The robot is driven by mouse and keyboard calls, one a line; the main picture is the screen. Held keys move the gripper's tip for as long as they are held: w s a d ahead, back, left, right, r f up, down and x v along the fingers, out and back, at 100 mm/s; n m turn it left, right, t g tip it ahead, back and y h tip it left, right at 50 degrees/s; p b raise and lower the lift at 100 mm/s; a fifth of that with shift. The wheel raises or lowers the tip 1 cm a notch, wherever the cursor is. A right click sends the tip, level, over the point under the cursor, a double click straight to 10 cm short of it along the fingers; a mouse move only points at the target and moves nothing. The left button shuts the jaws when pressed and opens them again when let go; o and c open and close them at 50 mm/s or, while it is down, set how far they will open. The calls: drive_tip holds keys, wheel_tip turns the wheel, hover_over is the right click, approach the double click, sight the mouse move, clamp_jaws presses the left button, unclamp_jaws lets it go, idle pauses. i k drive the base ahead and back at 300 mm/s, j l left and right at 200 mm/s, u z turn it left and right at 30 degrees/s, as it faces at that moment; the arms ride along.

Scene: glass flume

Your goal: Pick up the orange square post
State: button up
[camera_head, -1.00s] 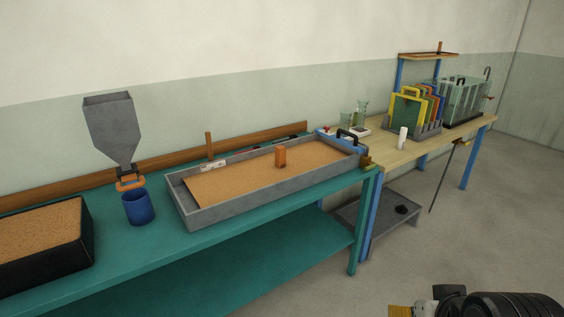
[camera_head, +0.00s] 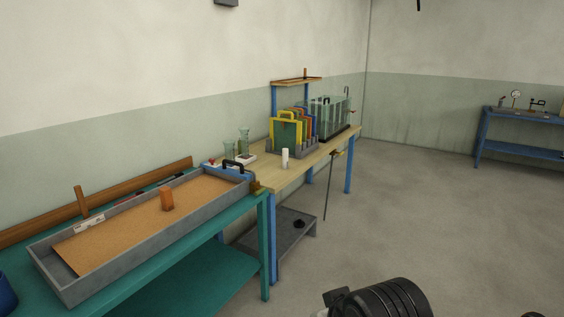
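The orange square post (camera_head: 167,199) stands upright on the tan sand bed inside a long grey tray (camera_head: 150,252). The tray lies on the teal bench at the left. A dark ribbed part of my own arm shows at the bottom edge, right of centre, well away from the post. My gripper's fingers are not visible.
The teal bench (camera_head: 195,283) meets a wooden-topped table (camera_head: 300,172) holding a rack of coloured panels (camera_head: 290,134) and a glass tank (camera_head: 328,117). A low grey platform (camera_head: 285,232) stands beneath. The floor (camera_head: 430,210) to the right is open. A blue shelf table (camera_head: 520,133) stands far right.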

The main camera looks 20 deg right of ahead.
sight(167, 199)
drive_tip(key=i+j+z, duration=0.1)
drive_tip(key=i, duration=0.4)
drive_tip(key=i+j+z, duration=0.1)
drive_tip(key=i, duration=0.35)
drive_tip(key=i+j+z, duration=0.1)
drive_tip(key=i, duration=0.4)
drive_tip(key=j, duration=0.1)
